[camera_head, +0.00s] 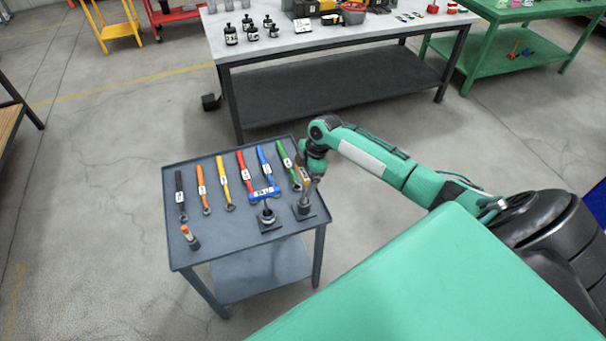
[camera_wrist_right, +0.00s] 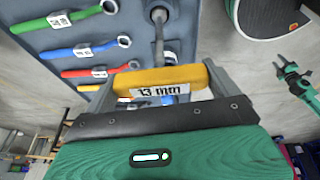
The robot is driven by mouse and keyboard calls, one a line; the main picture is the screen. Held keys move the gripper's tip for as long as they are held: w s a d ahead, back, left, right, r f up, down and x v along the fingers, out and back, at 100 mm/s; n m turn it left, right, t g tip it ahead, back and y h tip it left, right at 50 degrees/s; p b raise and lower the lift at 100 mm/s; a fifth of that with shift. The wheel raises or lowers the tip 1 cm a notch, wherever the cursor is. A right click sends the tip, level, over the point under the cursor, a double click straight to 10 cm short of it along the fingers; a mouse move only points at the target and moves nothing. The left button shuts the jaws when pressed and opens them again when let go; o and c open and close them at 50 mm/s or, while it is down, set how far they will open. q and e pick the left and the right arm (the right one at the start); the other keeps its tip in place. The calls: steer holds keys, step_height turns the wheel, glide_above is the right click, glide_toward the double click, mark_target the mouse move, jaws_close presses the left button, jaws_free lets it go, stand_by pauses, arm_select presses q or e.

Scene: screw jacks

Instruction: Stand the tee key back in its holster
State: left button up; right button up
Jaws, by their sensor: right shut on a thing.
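The tee key has a yellow handle marked 13 mm (camera_wrist_right: 170,78) and a grey shaft. My right gripper (camera_wrist_right: 160,85) is shut across the ends of this handle. In the head view my right gripper (camera_head: 308,176) is over the cart's right side, with the yellow handle (camera_head: 301,177) partly hidden by it. The shaft points down toward a dark square-based holder (camera_head: 303,210); I cannot tell whether its tip is inside. A blue-handled tee key (camera_head: 263,194) stands upright in a like holder (camera_head: 268,221) just left. My left gripper (camera_wrist_right: 292,76) shows small in the wrist view, its fingers apart.
The grey cart (camera_head: 225,244) carries a row of coloured wrenches (camera_head: 222,182) and a small orange-topped item (camera_head: 189,236) at front left. The cart's front middle is clear. A grey workbench (camera_head: 330,38) stands behind, with a green table (camera_head: 525,50) at back right.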

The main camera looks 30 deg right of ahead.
steer(key=shift+f+b, duration=0.9)
steer(key=shift+f, duration=0.7)
steer(key=o, duration=1.8)
steer(key=shift+c, duration=0.2)
steer(key=shift+r, duration=0.1)
steer(key=shift+d+r, duration=0.25)
steer(key=shift+r, duration=0.1)
steer(key=b+v, duration=0.3)
steer(key=v, duration=0.9)
steer(key=shift+r+b, duration=0.3)
steer(key=shift+r, duration=0.15)
steer(key=shift+s+a+f, duration=0.1)
steer(key=shift+s, duration=0.1)
